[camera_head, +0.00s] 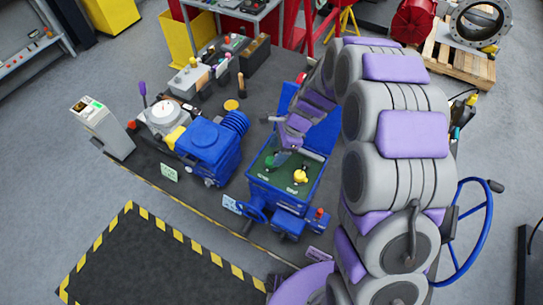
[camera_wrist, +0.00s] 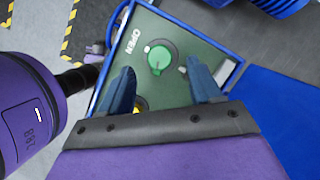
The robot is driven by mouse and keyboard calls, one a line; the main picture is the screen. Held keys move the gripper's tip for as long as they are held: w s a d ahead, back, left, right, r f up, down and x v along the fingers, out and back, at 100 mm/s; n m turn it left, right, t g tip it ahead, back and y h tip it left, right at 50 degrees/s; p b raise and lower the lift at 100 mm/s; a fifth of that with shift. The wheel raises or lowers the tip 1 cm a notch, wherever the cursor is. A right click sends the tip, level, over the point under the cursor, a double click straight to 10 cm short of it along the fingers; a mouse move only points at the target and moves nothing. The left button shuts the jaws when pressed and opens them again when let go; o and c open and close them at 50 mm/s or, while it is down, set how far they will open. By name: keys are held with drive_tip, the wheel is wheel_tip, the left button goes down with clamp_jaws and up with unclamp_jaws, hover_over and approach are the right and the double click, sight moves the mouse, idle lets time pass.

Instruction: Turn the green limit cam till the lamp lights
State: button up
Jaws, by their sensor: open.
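The green limit cam (camera_wrist: 161,57) is a round knob with a pale pointer mark, on a dark green panel (camera_wrist: 195,38) inside a blue box. "OPEN" is printed beside it. My gripper (camera_wrist: 159,75) is open, its two blue-grey fingers on either side of the cam in the wrist view; the cam shows beyond the tips, and I cannot tell whether they touch it. In the head view the cam (camera_head: 277,159) is partly hidden by my gripper. A yellow knob (camera_head: 300,176) sits on the same panel. I cannot pick out a lit lamp.
The blue box's raised lid (camera_head: 318,128) stands behind the panel. A blue handwheel (camera_head: 252,211) and a red button (camera_head: 320,212) are at its front. A blue motor (camera_head: 212,143) stands to the left. A striped floor mat (camera_head: 145,262) lies clear in front.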

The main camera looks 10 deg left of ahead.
sight(271, 160)
drive_tip(key=x, duration=0.3)
drive_tip(key=shift+f, duration=0.4)
drive_tip(key=shift+s+f, duration=0.1)
drive_tip(key=shift+f, duration=0.35)
drive_tip(key=shift+a, duration=0.1)
drive_tip(key=shift+c, duration=0.4)
drive_tip(key=shift+a, duration=0.1)
drive_tip(key=c, duration=1)
drive_tip(key=shift+o, duration=0.2)
